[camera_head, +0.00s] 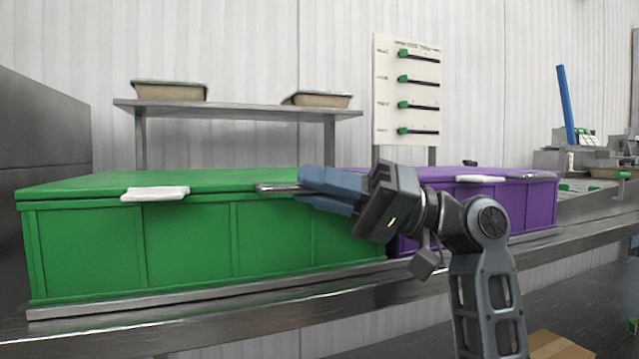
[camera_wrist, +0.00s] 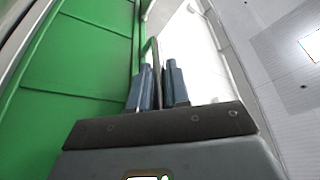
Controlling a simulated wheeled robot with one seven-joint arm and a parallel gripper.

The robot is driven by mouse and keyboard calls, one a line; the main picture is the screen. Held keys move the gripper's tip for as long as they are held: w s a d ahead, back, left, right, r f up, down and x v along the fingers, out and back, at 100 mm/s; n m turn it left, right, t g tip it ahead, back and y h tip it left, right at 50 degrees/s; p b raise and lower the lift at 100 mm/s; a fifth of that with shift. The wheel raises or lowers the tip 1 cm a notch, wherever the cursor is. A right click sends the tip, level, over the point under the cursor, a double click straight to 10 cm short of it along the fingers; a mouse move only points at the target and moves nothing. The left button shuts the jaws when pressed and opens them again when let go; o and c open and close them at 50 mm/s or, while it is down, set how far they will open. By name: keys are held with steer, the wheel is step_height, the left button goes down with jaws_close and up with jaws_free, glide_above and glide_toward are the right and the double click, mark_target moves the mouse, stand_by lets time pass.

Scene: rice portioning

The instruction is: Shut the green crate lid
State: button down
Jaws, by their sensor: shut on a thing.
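The green crate (camera_head: 190,245) stands at the left of the metal counter. Its green lid (camera_head: 215,180) lies flat across the top, its front edge along the crate's upper rim; I see no clear gap. My gripper (camera_head: 300,187) is at the front right edge of the lid. Its blue fingers are shut on the grey lid handle (camera_head: 275,188). In the wrist view, the fingers (camera_wrist: 160,85) close around the thin handle (camera_wrist: 151,62), with the green panels on the left. The fingers hide part of the handle.
A purple crate (camera_head: 528,205) stands just right of the green one, partly behind my arm. A white tab (camera_head: 155,193) sits on the green front edge. A metal shelf (camera_head: 235,109) with two trays stands behind. A slider panel (camera_head: 407,90) rises at the back.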

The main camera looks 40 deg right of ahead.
steer(key=shift+f, duration=0.45)
steer(key=c, duration=1.4)
jaws_free()
steer(key=shift+w, duration=0.1)
steer(key=shift+c, duration=0.2)
steer(key=shift+r, duration=0.2)
steer(key=shift+s+d+f, duration=0.1)
steer(key=shift+s+d, duration=0.1)
steer(key=shift+d, duration=0.1)
steer(key=v, duration=0.7)
steer(key=shift+p, duration=0.45)
steer(key=shift+s, duration=0.1)
